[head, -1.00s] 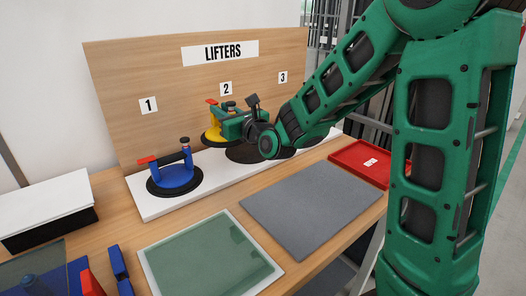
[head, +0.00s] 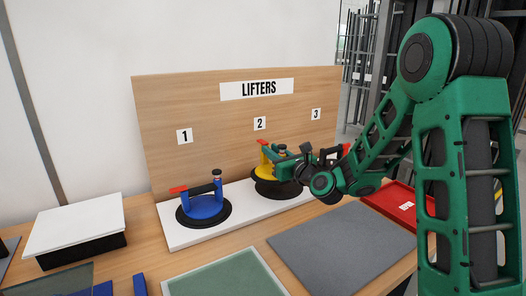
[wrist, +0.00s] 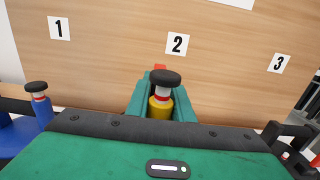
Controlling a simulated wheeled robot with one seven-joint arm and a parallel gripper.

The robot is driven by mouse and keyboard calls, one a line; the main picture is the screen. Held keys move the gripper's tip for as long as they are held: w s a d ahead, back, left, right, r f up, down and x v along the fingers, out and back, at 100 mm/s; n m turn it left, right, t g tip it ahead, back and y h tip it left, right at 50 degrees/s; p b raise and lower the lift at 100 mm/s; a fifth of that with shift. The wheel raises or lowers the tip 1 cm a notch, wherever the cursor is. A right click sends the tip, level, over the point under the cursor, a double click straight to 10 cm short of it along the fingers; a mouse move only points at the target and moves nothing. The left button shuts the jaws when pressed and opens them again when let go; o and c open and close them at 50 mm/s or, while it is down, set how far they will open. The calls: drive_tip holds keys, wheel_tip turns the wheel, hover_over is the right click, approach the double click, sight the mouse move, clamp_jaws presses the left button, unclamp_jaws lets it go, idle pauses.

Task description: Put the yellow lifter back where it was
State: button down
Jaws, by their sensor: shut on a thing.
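The yellow lifter (head: 263,173) is at place 2 on the white shelf (head: 184,241), with a dark round base under it. In the wrist view its yellow post (wrist: 160,107) with a black knob sits between my fingers, below the "2" label. My gripper (head: 284,166) is shut on it from the right side. The lifter looks upright. Part of its body is hidden behind my gripper, and I cannot tell whether its base touches the shelf.
The blue lifter (head: 204,206) stands at place 1, close on the left. Another lifter's red part (head: 346,149) shows at place 3 behind my arm. A wooden backboard (head: 215,135) rises behind. A grey mat (head: 340,243), glass panel (head: 228,277) and red tray (head: 399,205) lie in front.

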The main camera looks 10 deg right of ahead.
drive_tip(key=w+d+f, duration=0.1)
drive_tip(key=d+f, duration=0.1)
drive_tip(key=d, duration=0.1)
drive_tip(key=shift+w, duration=0.4)
drive_tip(key=shift+f, duration=2)
drive_tip(key=c, duration=1.6)
unclamp_jaws()
drive_tip(key=shift+f, duration=0.15)
drive_tip(key=shift+o, duration=0.2)
